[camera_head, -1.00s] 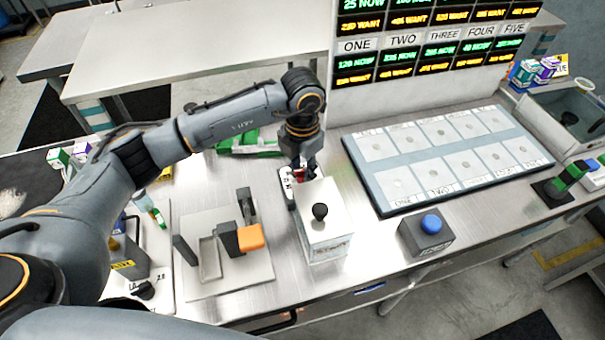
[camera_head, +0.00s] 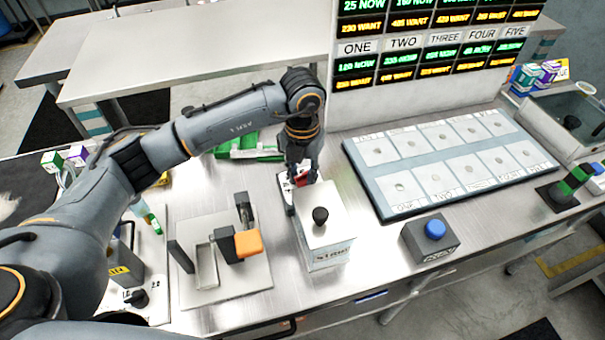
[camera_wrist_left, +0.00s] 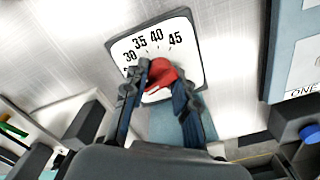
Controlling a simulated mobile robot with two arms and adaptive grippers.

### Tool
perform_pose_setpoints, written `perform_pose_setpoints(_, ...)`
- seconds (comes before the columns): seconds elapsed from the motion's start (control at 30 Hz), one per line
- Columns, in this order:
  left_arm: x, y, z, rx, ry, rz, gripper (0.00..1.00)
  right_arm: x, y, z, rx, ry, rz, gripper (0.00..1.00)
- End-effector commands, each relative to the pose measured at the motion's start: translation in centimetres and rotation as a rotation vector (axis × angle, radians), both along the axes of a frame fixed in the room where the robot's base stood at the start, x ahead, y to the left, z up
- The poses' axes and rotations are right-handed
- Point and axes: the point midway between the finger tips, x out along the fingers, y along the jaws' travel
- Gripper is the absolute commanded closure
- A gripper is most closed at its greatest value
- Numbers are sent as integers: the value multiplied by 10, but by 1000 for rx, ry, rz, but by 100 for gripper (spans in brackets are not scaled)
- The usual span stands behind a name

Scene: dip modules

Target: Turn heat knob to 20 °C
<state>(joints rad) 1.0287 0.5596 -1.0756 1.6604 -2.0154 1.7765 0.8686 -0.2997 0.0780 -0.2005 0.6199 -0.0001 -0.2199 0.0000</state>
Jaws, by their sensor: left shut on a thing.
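The heat knob (camera_wrist_left: 162,76) is red and sits on a white dial plate (camera_wrist_left: 190,52) in the left wrist view. The marks 30, 35, 40 and 45 show on the plate; the lower marks are hidden by the fingers. My left gripper (camera_wrist_left: 160,92) points down at the dial with its two fingers on either side of the knob, shut on it. In the head view the left gripper (camera_head: 302,175) is over the dial behind the white box, and only a bit of red shows between the fingers. The knob's pointer setting cannot be read. My right gripper is not in view.
A white box with a black knob (camera_head: 334,232) stands right in front of the dial. A blue-button box (camera_head: 441,256), a large panel of square pads (camera_head: 407,188) and a fixture with an orange block (camera_head: 249,241) are nearby. A green tray (camera_head: 232,153) lies behind.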

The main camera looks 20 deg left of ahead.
Motion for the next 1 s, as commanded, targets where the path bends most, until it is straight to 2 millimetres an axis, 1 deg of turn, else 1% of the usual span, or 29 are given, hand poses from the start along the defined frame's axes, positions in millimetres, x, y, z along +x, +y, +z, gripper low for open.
perform_pose_setpoints(0.17,0,1,0,1,0,3,100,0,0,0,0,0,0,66)
perform_pose_setpoints(0.2,0,1,0,1,0,3,67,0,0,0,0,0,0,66)
perform_pose_setpoints(0.27,0,1,0,1,0,2,54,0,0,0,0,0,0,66)
perform_pose_setpoints(0.3,0,0,0,1,0,2,50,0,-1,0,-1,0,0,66)
perform_pose_setpoints(0.5,0,0,0,1,0,1,50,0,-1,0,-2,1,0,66)
perform_pose_setpoints(0.57,0,0,0,0,0,0,50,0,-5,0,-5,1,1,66)
perform_pose_setpoints(0.67,1,0,5,0,-2,0,50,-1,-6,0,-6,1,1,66)
perform_pose_setpoints(0.77,1,0,17,-1,-3,0,50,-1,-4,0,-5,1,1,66)
perform_pose_setpoints(0.87,1,0,36,0,-5,1,50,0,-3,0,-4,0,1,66)
perform_pose_setpoints(1.0,1,0,68,0,-6,0,50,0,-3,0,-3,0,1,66)
